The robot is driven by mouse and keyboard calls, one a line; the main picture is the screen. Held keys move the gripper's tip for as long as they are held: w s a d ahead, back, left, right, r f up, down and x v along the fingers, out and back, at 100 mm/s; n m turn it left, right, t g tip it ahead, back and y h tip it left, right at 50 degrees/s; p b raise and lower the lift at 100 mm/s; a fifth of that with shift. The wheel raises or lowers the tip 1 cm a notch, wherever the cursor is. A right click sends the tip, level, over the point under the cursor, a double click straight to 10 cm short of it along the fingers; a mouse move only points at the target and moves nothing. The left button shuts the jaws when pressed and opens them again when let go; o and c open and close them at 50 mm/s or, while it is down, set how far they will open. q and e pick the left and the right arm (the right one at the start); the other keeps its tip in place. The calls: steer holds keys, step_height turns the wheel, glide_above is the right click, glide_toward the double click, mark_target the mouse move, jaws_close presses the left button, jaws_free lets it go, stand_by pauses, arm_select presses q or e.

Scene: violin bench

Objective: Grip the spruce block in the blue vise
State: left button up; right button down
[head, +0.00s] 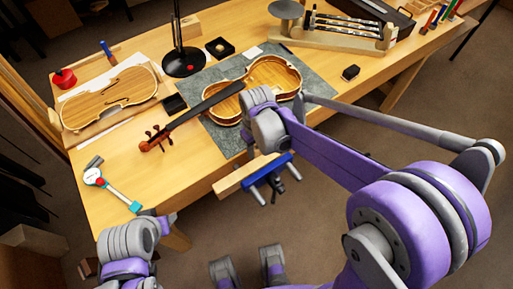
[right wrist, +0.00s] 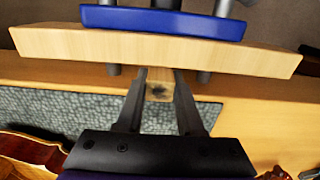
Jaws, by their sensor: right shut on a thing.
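The blue vise (head: 267,169) is on the front edge of the bench, with a long pale wooden jaw (head: 238,178). In the right wrist view its blue part (right wrist: 170,22) and wooden jaw (right wrist: 230,53) lie across the top. My right gripper (right wrist: 160,78) is shut on the small pale spruce block (right wrist: 159,91), which has a dark patch on its face. The block is beside the wooden jaw, on the bench side; I cannot tell whether they touch. In the head view my right wrist hides the block and fingertips. My left arm shows at lower left, its gripper out of sight.
A grey mat (head: 223,136) holds a violin body (head: 266,76). A violin plate (head: 110,97), a lamp base (head: 184,62) and a dial gauge (head: 94,177) are further left. The front left bench top is mostly clear.

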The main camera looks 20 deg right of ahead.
mark_target(256, 148)
steer(key=shift+f+b, duration=0.35)
steer(key=shift+f, duration=0.2)
steer(key=shift+c, duration=2.3)
jaws_free()
steer(key=shift+r, duration=0.1)
step_height(256, 148, up, 11)
steer(key=shift+f+p, duration=0.15)
steer(key=shift+p, duration=0.65)
